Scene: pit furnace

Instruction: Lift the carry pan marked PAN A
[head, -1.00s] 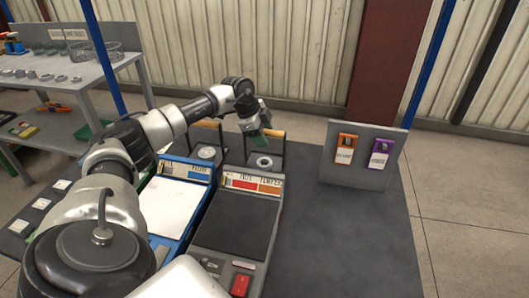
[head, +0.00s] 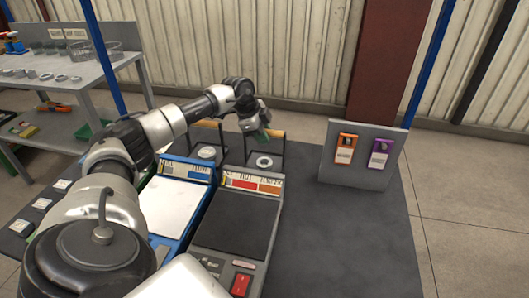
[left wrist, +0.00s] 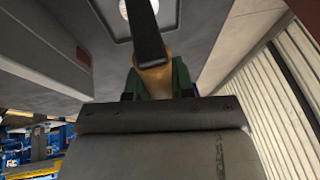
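Two carry pans with tan handles on dark uprights stand at the back of the dark table: a left pan (head: 207,152) and a right pan (head: 264,161). I cannot read a PAN A mark on either. My left gripper (head: 263,135) is at the right pan's handle (head: 277,134). In the left wrist view the green finger pads (left wrist: 182,76) lie on both sides of the tan handle (left wrist: 153,78), with a dark upright (left wrist: 146,35) beyond. Whether the pads press on the handle is unclear. The right pan appears to rest on the table. My right gripper is out of view.
A blue-framed unit (head: 176,206) and a dark-topped unit (head: 236,222) with a red switch (head: 241,284) stand in front of the pans. A grey upright panel (head: 358,172) holds orange and purple tags at the right. The table's right front (head: 345,240) is clear.

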